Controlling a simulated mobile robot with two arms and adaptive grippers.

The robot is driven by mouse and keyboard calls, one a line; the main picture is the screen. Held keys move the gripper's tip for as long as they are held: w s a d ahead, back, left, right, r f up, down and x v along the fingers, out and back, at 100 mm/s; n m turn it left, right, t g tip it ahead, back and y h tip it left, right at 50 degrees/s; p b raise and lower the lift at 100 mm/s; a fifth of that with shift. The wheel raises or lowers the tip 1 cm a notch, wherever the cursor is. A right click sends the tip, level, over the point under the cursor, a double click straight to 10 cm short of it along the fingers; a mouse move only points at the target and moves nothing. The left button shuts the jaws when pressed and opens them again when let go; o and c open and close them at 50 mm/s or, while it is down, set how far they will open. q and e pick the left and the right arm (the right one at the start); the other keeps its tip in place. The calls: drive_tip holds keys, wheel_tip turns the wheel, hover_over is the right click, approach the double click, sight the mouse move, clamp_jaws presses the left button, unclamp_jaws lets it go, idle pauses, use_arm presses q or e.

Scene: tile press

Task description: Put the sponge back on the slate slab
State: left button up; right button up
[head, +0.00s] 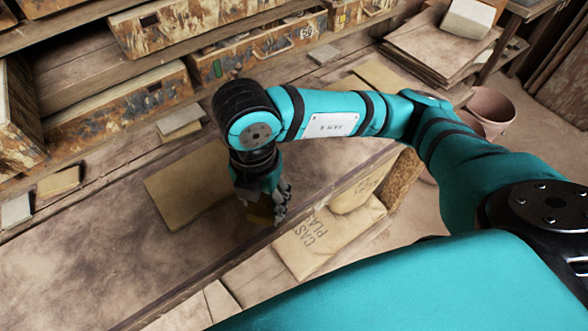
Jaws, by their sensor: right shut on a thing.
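My right gripper (269,205) points down over the dusty bench (120,255), near its front edge. It is shut on a small yellow-brown thing, likely the sponge (260,213), which is mostly hidden by the fingers. Whether it touches the bench I cannot tell. A flat tan square sheet or slab (180,192) lies on the bench just left of the gripper. I cannot make out for sure which thing is the slate slab. My left gripper is not in view.
Worn wooden drawers (185,25) stand along the back. Small tan (60,182) and grey (16,210) blocks lie at the left. A printed plaster bag (315,240) lies beyond the bench's front edge. A pinkish bucket (490,108) stands at right. The bench's left part is clear.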

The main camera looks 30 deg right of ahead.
drive_tip(key=m, duration=0.2)
drive_tip(key=a+f+m, duration=0.1)
drive_tip(key=m, duration=0.1)
drive_tip(key=s+m, duration=0.1)
drive_tip(key=m, duration=0.2)
drive_tip(key=shift+a+f+b, duration=0.15)
drive_tip(key=shift+b, duration=0.2)
drive_tip(key=shift+w+d+m, duration=0.1)
drive_tip(key=shift+d+m, duration=0.1)
drive_tip(key=shift+m, duration=0.1)
drive_tip(key=p, duration=0.3)
hover_over(294, 169)
drive_tip(key=shift+s+a+f, duration=0.4)
drive_tip(key=shift+f, duration=0.25)
drive_tip(key=f, duration=0.1)
drive_tip(key=f+p, duration=0.1)
drive_tip(key=d+f, duration=0.1)
drive_tip(key=shift+w+f, duration=0.2)
drive_tip(key=shift+w, duration=0.15)
drive_tip(key=shift+a+f, duration=0.1)
drive_tip(key=shift+f, duration=0.05)
drive_tip(key=shift+f, duration=0.1)
drive_tip(key=shift+f, duration=0.15)
drive_tip(key=o, duration=1)
